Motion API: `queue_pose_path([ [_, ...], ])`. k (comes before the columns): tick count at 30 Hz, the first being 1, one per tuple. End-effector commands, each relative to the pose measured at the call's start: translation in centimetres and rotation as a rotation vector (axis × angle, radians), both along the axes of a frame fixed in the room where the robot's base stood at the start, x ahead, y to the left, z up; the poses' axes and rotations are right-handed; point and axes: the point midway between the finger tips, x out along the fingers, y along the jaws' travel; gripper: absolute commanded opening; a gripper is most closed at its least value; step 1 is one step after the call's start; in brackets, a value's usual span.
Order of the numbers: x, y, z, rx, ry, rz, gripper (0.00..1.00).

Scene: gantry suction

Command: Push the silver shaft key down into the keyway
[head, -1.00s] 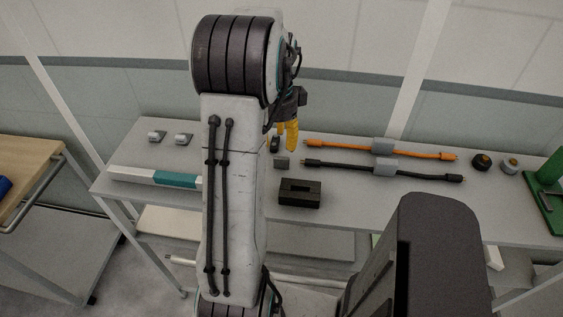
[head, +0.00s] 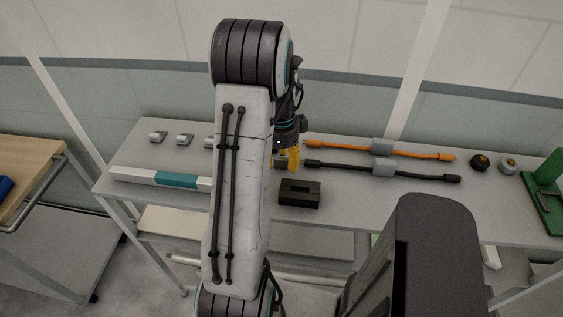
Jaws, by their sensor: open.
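My gripper (head: 292,158), with yellow fingers, is open low over the grey table, behind the black block. A small grey block (head: 281,163), which may be the silver shaft key, shows right at the fingers. I cannot tell whether the fingers are around it or only beside it. The black block (head: 299,200) with a slot in its top, which may hold the keyway, sits on the table just in front of the gripper. The inside of the slot is too dark to make out.
An orange cable (head: 335,147) and a black cable (head: 420,177) lie right of the gripper. A white and teal bar (head: 175,179) and several small grey parts (head: 185,140) are at left. Round knobs (head: 480,162) and a green fixture (head: 547,190) stand at right.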

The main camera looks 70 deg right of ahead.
Motion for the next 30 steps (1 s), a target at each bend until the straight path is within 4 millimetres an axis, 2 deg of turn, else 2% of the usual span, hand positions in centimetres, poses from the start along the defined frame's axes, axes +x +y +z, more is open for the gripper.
queue_pose_path([
  [3, 0.00, 0.00, 0.01, 0.000, 0.000, 0.000, 0.49],
  [4, 0.00, 0.00, 0.01, 0.000, 0.000, 0.000, 0.52],
  [21, 0.00, -0.02, 0.05, -0.001, 0.000, 0.000, 0.01],
  [30, 0.00, -0.01, 0.05, 0.000, 0.000, 0.000, 0.00],
])
